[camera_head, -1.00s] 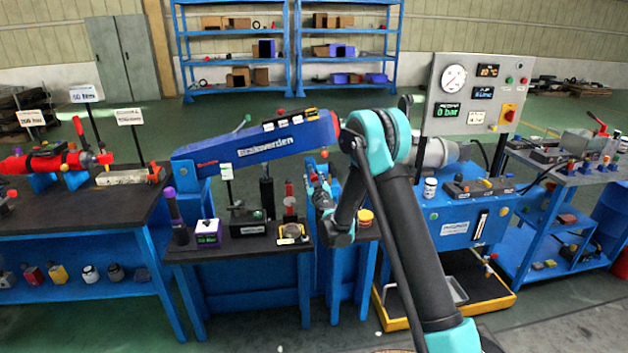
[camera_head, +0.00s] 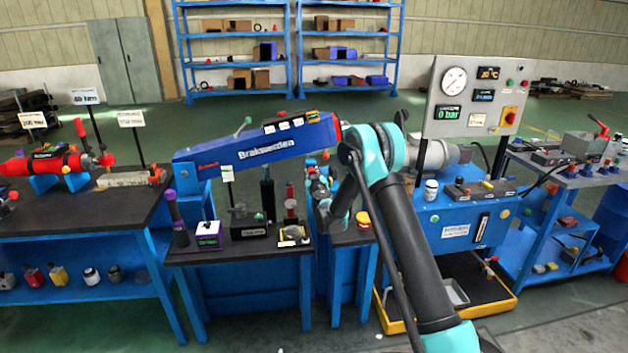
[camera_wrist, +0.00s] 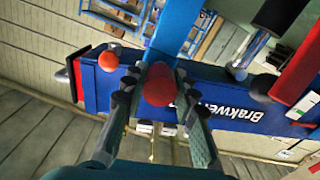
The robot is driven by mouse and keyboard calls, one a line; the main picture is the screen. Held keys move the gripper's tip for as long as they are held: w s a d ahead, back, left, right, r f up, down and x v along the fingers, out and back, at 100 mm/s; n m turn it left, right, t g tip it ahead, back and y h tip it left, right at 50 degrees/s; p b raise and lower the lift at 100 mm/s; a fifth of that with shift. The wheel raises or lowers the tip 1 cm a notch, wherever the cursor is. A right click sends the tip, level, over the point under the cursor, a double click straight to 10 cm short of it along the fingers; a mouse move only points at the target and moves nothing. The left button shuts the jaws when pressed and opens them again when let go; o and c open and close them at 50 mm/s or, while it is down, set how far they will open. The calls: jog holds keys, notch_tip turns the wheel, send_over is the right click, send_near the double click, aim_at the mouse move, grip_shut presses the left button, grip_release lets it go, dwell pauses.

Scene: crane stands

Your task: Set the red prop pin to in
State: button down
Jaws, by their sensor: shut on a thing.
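The red prop pin shows as a red rounded knob (camera_wrist: 160,86) between my fingertips in the wrist view, in front of the blue beam. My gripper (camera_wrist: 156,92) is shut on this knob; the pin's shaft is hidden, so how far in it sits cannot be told. The blue crane beam (camera_head: 255,150) with white lettering runs across the middle of the head view. My gripper (camera_head: 319,180) shows small there, below the beam's right end and partly covered by my arm.
A small bench (camera_head: 240,248) with several instruments stands below the beam. A blue pump unit with a gauge panel (camera_head: 472,97) stands to the right.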

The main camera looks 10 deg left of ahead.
jog(key=shift+w+a, duration=0.2)
jog(key=shift+w, duration=0.3)
jog(key=c, duration=1.2)
grip_release()
jog(key=shift+s+d, duration=0.1)
jog(key=shift+s, duration=0.05)
jog(key=v, duration=1.1)
jog(key=shift+s+d, duration=0.1)
jog(key=shift+s, duration=0.25)
jog(key=shift+d, duration=0.1)
